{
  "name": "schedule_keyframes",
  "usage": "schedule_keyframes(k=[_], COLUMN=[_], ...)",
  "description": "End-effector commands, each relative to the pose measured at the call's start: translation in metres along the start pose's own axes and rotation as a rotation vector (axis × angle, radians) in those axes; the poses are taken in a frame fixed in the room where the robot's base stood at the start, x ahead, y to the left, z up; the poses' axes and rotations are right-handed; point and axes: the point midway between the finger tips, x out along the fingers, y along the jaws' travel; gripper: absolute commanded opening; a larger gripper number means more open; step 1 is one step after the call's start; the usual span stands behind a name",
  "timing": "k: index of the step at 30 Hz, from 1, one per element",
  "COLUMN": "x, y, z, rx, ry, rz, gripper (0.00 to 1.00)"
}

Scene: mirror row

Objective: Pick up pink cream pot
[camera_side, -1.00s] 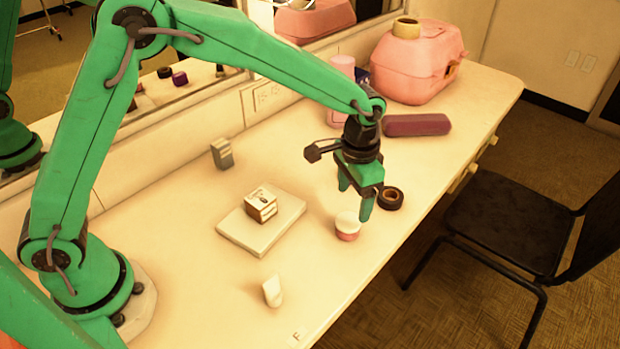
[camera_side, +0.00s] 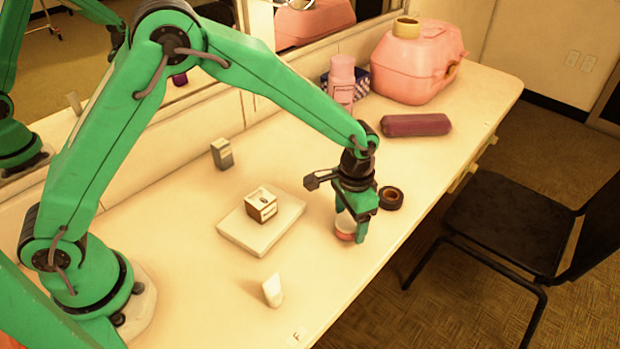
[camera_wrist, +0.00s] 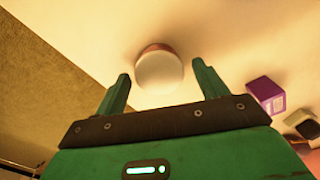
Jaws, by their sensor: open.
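The pink cream pot (camera_side: 346,228), with a white lid, stands on the table near its front edge. In the wrist view the pot (camera_wrist: 159,72) shows its white lid from above, just past and between the two fingertips. My gripper (camera_side: 350,226) is open and pointing down at the pot, its fingers around or just above it in the side view. The fingers (camera_wrist: 161,82) also show in the wrist view, spread apart with nothing held. One finger hides part of the pot in the side view.
A black tape roll (camera_side: 391,197) lies close right of my gripper. A small box (camera_side: 262,204) sits on a pale slab (camera_side: 258,237) to the left. A white object (camera_side: 272,290) stands in front. A maroon case (camera_side: 416,125) and pink carrier (camera_side: 410,75) are behind.

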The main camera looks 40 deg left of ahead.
Motion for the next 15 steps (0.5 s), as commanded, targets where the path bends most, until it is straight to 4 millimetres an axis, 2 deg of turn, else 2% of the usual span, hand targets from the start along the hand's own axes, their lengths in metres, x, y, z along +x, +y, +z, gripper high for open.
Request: schedule_keyframes(k=[4, 15], x=[0.0093, 0.0097], y=[0.0001, 0.0001], z=[0.0001, -0.0001], rx=[0.0, 0.0], ry=[0.0, 0.001], rz=[0.0, 0.0], gripper=[0.72, 0.72])
